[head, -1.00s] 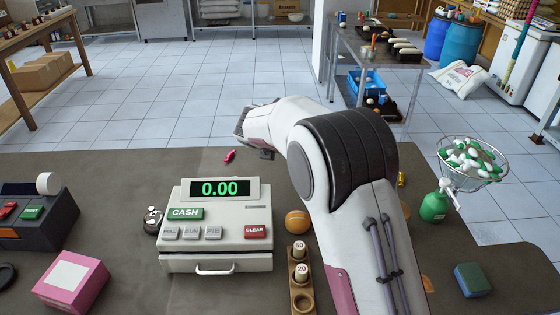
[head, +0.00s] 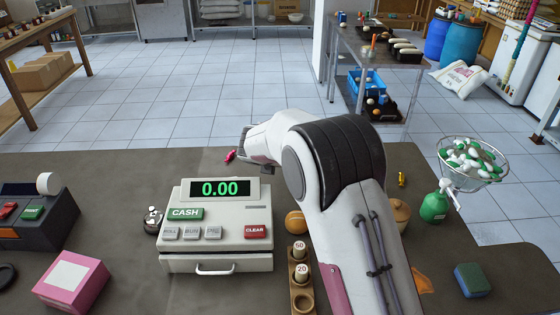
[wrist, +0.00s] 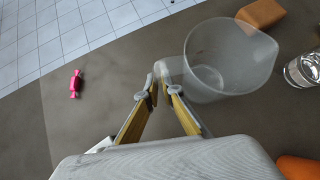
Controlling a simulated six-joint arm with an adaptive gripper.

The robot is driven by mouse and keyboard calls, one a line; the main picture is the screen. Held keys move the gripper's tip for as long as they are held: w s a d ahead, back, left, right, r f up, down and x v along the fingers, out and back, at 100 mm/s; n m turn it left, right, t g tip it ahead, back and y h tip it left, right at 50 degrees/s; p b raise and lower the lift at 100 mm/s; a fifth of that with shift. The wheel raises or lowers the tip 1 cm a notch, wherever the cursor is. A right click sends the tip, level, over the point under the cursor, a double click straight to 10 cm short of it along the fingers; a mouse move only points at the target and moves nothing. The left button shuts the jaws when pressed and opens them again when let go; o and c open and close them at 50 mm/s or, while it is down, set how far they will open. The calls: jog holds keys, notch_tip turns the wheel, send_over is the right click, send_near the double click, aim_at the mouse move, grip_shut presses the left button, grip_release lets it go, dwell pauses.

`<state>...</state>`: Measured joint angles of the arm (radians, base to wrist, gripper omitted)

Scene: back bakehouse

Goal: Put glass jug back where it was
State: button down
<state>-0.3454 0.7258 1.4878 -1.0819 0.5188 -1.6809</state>
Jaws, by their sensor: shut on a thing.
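The glass jug (wrist: 215,65) is clear and open-topped, and shows right of centre in the wrist view. Its handle side lies at the fingertips of my gripper (wrist: 163,84), which is shut on it. I look down into the jug and it seems empty. I cannot tell whether its base touches the counter. In the head view my arm hides the jug, and the gripper end shows only in part, behind the cash register.
A pink wrapped sweet (wrist: 75,84) lies on the dark counter (head: 120,175), left of my gripper. A brown block (wrist: 261,12) and a clear glass (wrist: 303,70) are close to the jug. The cash register (head: 217,225) and an orange ball (head: 296,222) are nearer.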

jog(key=shift+f, duration=0.1)
jog(key=c, duration=2.2)
grip_release()
jog(key=shift+f, duration=0.1)
jog(key=shift+s+a+r, duration=0.15)
jog(key=shift+s+r, duration=0.25)
jog(key=shift+r, duration=0.15)
jog(key=shift+s+f+v, duration=0.1)
jog(key=shift+s+v, duration=0.05)
jog(key=shift+v, duration=1.45)
jog(key=shift+s+f+v, duration=0.1)
jog(key=shift+s+v, duration=0.05)
jog(key=shift+v, duration=1.45)
